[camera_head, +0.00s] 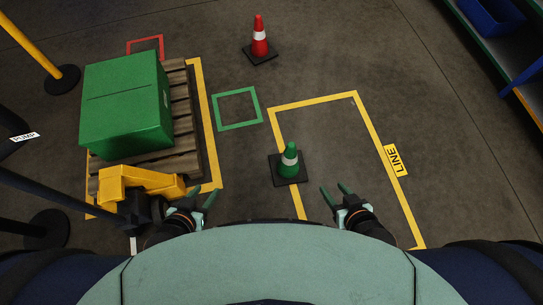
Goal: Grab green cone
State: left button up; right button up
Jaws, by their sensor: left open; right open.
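The green cone (289,160) has a white band and a dark square base. It stands upright on the floor in front of me, over the left line of the yellow floor rectangle (361,128). My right gripper (337,192) is open and empty, to the lower right of the cone and apart from it. My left gripper (203,196) is open and empty, to the lower left of the cone, farther from it, near the pallet's yellow outline. Nothing hides the cone.
A red cone (259,38) stands farther back. A green box (127,104) sits on a wooden pallet (187,141) at left, with a yellow object (140,180) near its front. An empty green floor square (238,92) and a "LINE" label (395,160) mark the floor.

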aim_at(287, 167)
jog(key=i+l+u, duration=0.2)
jog(key=u, duration=0.3)
jog(key=i+l+u, duration=0.1)
jog(key=l+u, duration=0.4)
